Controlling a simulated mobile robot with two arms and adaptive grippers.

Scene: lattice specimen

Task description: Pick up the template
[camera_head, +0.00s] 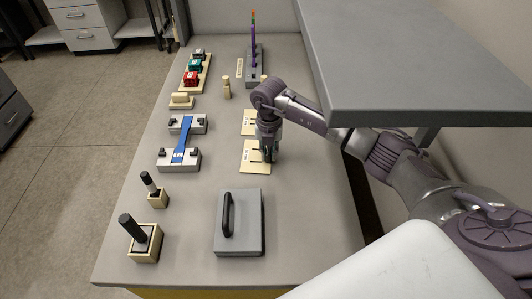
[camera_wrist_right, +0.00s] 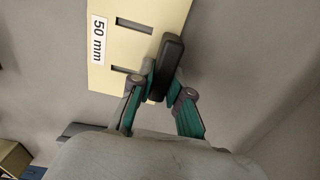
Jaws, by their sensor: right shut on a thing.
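Two cream template plates with white labels lie in a row on the bench in the head view. The far one (camera_head: 248,122) is partly behind my right arm. The near one (camera_head: 252,163) is under my right gripper (camera_head: 268,155). In the right wrist view a cream template labelled "50 mm" (camera_wrist_right: 112,58) has two dark slots and a black upright grip (camera_wrist_right: 167,65) at its edge. My right gripper (camera_wrist_right: 163,90) is shut on this black grip. I cannot tell whether the template is clear of the bench. My left gripper is not in view.
A grey block with a black handle (camera_head: 251,225) stands nearer on the bench. Left are black-handled tools in cream blocks (camera_head: 146,245) and a blue bar on grey supports (camera_head: 184,139). Behind stands a grey holder with a purple rod (camera_head: 254,68). A grey shelf (camera_head: 420,60) overhangs the right.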

